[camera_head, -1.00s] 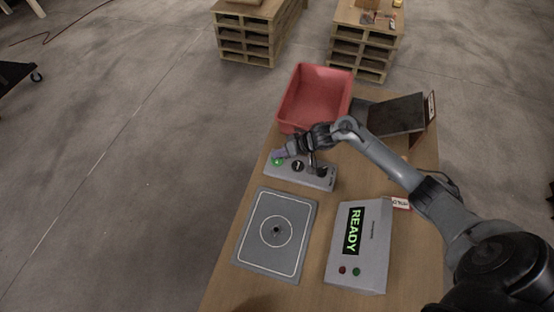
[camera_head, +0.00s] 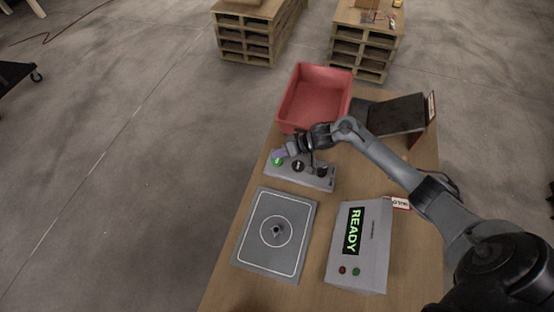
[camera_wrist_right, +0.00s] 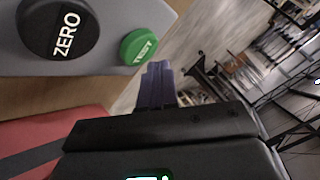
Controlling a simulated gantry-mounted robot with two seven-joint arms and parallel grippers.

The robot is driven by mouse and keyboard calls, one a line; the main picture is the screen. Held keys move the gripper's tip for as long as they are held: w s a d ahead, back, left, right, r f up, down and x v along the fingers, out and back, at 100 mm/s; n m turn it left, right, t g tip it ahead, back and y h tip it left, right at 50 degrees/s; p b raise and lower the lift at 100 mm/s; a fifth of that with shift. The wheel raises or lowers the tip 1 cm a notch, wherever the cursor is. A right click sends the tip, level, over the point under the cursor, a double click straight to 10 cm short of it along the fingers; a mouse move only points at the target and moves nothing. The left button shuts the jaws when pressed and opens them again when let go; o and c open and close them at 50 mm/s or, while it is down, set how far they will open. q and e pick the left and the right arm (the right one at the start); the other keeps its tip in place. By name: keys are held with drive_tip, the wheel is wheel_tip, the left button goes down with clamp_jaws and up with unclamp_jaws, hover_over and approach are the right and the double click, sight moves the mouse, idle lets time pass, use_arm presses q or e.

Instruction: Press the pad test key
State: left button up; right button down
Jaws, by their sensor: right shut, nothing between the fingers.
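The green test key (camera_head: 277,161) sits at the left end of a grey key box (camera_head: 310,178) on the table. In the right wrist view the green key (camera_wrist_right: 139,46) reads TEST, and a black ZERO key (camera_wrist_right: 58,30) is beside it. My right gripper (camera_head: 279,154) is shut and empty, its fingertips at the green key in the head view. In the wrist view its fingertips (camera_wrist_right: 158,68) are close beside the green key; I cannot tell whether they touch it. My left gripper is not in view.
A grey pad (camera_head: 252,253) with a ringed centre lies in front of the key box. A grey unit (camera_head: 374,255) showing READY stands to its right. A red bin (camera_head: 292,121) and a dark sloped plate (camera_head: 392,114) are behind.

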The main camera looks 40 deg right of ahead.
drive_tip(key=shift+f, duration=0.15)
drive_tip(key=shift+f, duration=0.25)
idle(0.3)
drive_tip(key=shift+f, duration=0.25)
idle(0.4)
drive_tip(key=shift+f, duration=0.2)
idle(0.3)
drive_tip(key=shift+r+p, duration=0.65)
drive_tip(key=shift+p, duration=0.3)
drive_tip(key=shift+r, duration=0.2)
